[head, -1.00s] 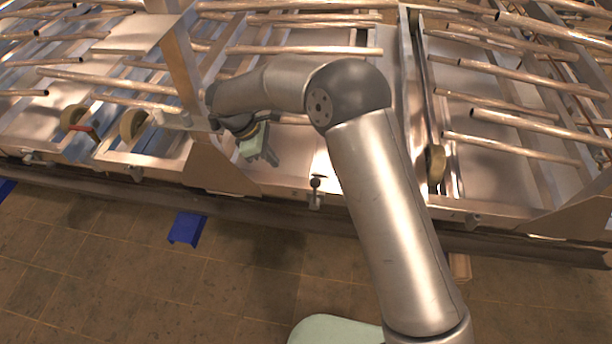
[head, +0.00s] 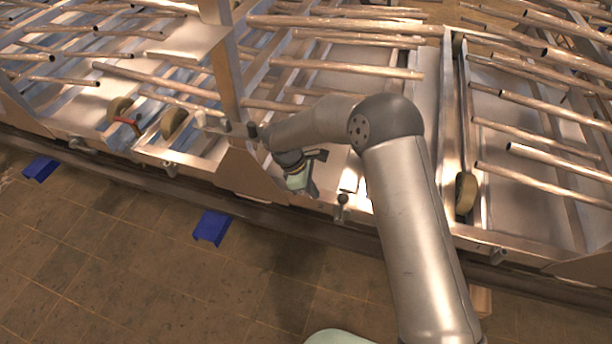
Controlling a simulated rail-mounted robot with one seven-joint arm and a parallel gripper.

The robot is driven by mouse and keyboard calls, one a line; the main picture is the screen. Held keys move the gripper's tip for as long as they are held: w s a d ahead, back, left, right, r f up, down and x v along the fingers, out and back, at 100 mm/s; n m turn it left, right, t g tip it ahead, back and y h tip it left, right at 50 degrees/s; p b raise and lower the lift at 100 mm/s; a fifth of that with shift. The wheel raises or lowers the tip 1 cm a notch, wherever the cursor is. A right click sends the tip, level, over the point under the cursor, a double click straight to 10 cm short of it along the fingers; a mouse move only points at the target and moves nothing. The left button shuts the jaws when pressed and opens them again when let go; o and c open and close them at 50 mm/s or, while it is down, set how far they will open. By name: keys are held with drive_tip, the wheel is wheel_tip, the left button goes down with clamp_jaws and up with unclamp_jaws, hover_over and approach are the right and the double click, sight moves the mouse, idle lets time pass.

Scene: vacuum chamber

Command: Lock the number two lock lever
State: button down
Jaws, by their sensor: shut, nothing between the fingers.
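Several small lock levers sit along the front edge of the metal frame. Others show at the far left (head: 77,144), left of centre (head: 171,168) and at the right (head: 498,254). No numbers are readable, so I cannot tell which is number two. My gripper (head: 313,192) hangs below my wrist, fingers down, shut and empty. It is close to the knobbed lever with a small gap in the picture. My forearm hides part of the frame behind it.
Metal tubes (head: 350,68) lie in rows across the frame. An upright post (head: 226,70) stands left of my wrist. Tan rollers (head: 174,123) and a red handle (head: 127,121) are at the left. Blue brackets (head: 212,227) sit on the open tiled floor (head: 130,260) in front.

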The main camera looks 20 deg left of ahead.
sight(341, 210)
drive_tip(key=shift+w+d+f+p, duration=0.1)
drive_tip(key=shift+w+d+p, duration=0.15)
drive_tip(key=shift+d, duration=0.5)
drive_tip(key=shift+w+d+f+p, duration=0.15)
drive_tip(key=shift+d+p, duration=0.15)
drive_tip(key=shift+d, duration=0.45)
drive_tip(key=shift+w+d+f+p, duration=0.1)
drive_tip(key=shift+w+d+p, duration=0.15)
drive_tip(key=shift+d, duration=0.5)
drive_tip(key=shift+d, duration=0.1)
